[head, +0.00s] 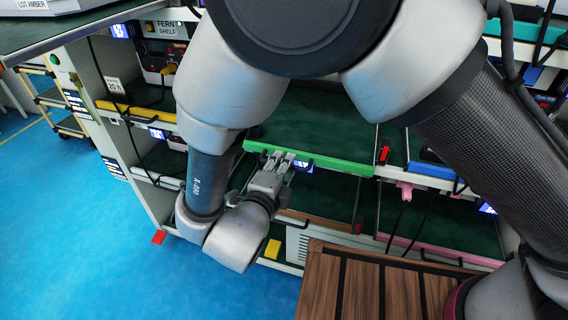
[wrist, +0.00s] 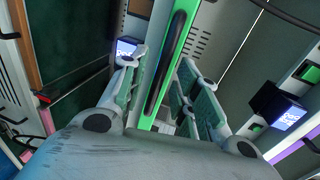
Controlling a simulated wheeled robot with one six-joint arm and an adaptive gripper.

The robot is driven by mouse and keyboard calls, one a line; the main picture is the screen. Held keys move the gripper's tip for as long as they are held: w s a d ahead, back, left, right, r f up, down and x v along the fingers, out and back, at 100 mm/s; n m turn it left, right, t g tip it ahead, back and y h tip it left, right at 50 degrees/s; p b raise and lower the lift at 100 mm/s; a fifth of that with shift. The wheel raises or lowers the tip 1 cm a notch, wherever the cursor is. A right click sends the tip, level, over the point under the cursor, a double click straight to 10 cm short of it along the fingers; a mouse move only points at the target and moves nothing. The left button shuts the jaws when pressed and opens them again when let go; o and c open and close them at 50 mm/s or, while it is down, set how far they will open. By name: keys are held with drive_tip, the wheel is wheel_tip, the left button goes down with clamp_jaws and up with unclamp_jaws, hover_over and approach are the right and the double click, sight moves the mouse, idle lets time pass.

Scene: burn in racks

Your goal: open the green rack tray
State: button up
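The green rack tray has a bright green front edge (head: 335,166) and a dark green bed behind it, in the middle of the rack in the head view. Its front looks roughly level with the blue-edged tray beside it. In the wrist view the green front (wrist: 147,118) carries a long black handle (wrist: 168,62). My gripper (head: 283,160) is at the left part of that front. Its fingers are apart, one on each side of the handle in the wrist view. I cannot tell whether either finger touches it. My arm hides part of the rack.
A blue-edged tray (head: 432,170) is to the right, and a pink-edged tray (head: 440,249) is lower right. A yellow-edged tray (head: 135,110) is at the left. A slatted wooden surface (head: 375,285) stands in front. Blue floor (head: 70,230) is open at the left.

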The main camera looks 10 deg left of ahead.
drive_tip(key=v, duration=0.7)
idle(0.4)
drive_tip(key=shift+w, duration=0.1)
